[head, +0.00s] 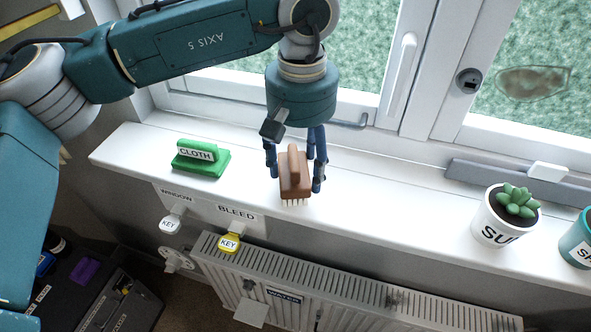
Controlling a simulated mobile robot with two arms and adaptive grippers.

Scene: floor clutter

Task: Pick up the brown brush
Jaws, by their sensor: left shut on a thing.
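The brown brush (294,175) with pale bristles is on or just above the white window sill, near the middle of the head view. My left gripper (296,178) reaches down from above with its blue fingers on both sides of the brush, shut on it. I cannot tell whether the bristles touch the sill. My right gripper does not show.
A succulent pot (497,222) and a teal pot (579,245) stand at the right. Window frame behind.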

